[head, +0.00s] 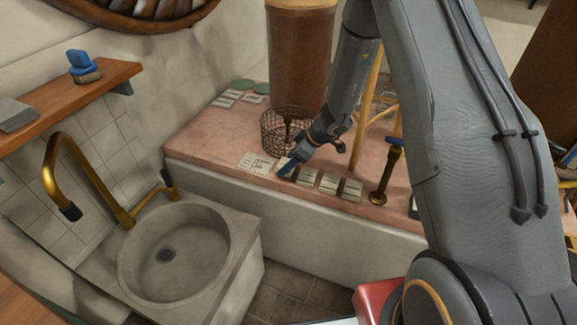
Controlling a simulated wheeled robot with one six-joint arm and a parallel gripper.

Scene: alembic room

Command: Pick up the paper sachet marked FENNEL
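Several small packets stand in a row near the front edge of a pink counter (215,148). Three pale ones show clearly: a left packet (306,177), a middle packet (329,184) and a right packet (351,190). Their lettering is too small to read, so I cannot tell which is marked FENNEL. My gripper (287,166) points down at the left end of this row, over or against a darker packet there that it partly hides. I cannot tell whether its fingers are open or shut, or touching anything.
A wire basket (272,132) stands just behind my gripper, with a brown cylinder (300,60) behind it. White cards (256,163) lie to the left. A brass stand (384,178) rises right of the packets. A stone basin (175,250) is at front left.

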